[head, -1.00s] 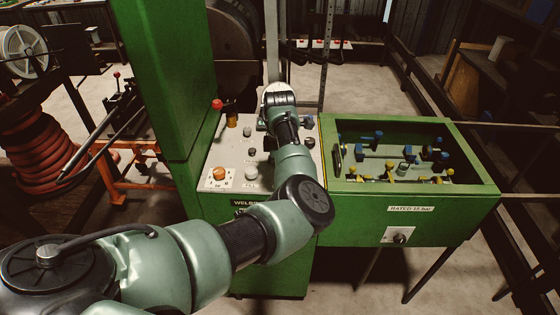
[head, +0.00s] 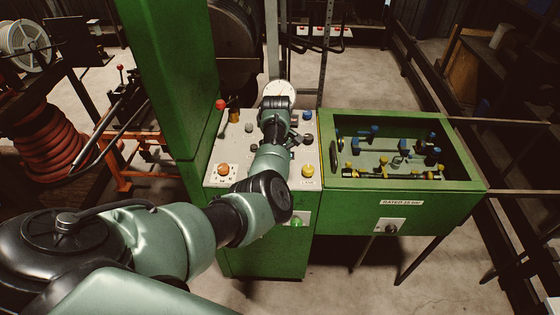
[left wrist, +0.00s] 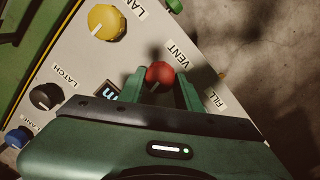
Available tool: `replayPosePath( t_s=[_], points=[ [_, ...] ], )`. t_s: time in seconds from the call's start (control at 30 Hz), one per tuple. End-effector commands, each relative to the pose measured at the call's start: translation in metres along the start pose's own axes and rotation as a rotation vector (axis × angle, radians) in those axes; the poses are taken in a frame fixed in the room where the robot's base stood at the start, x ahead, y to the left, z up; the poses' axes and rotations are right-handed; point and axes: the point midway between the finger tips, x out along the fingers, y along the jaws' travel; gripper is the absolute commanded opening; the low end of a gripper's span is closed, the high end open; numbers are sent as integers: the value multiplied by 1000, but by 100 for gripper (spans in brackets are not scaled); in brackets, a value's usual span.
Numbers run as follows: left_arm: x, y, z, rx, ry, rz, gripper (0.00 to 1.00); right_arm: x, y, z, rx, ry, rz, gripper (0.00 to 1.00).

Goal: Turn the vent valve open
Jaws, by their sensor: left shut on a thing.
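The vent valve is a round red knob (left wrist: 160,72) beside the printed word VENT on the pale sloping panel. In the left wrist view it sits between the two fingers of my left gripper (left wrist: 160,86), which is shut on it. How far the knob is turned is hard to tell. In the head view my left arm reaches over the panel (head: 216,181) and hides both the vent knob and the fingers. My right gripper is in neither view.
A red-topped lever (head: 221,105) and an orange knob (head: 223,170) are on the panel's left. A green trough (head: 345,183) adjoins on the right.

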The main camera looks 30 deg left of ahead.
Motion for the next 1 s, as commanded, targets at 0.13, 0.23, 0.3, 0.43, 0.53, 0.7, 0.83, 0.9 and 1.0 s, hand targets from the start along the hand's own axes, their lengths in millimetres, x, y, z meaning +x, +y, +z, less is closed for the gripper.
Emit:
replayPosePath(
  t_s=[0.13,0.23,0.3,0.43,0.53,0.7,0.83,0.9,1.0],
  points=[
    [-3,0,-1,88,-3,1,0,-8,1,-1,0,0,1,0],
    [-3,1,-2,132,-4,1,0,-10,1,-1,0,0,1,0],
    [-2,1,-1,156,-6,2,0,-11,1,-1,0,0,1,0],
    [-2,2,-1,186,-7,3,0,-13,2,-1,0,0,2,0],
    [-2,2,-1,198,-7,3,0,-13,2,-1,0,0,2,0],
    [-2,2,-1,205,-7,4,0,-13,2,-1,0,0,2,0],
    [-2,2,-1,205,-7,4,0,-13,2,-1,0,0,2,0],
    [-2,2,-1,204,-6,4,0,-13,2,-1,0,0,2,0],
    [-2,2,-1,204,-6,4,48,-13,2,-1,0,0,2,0]
  ],
)
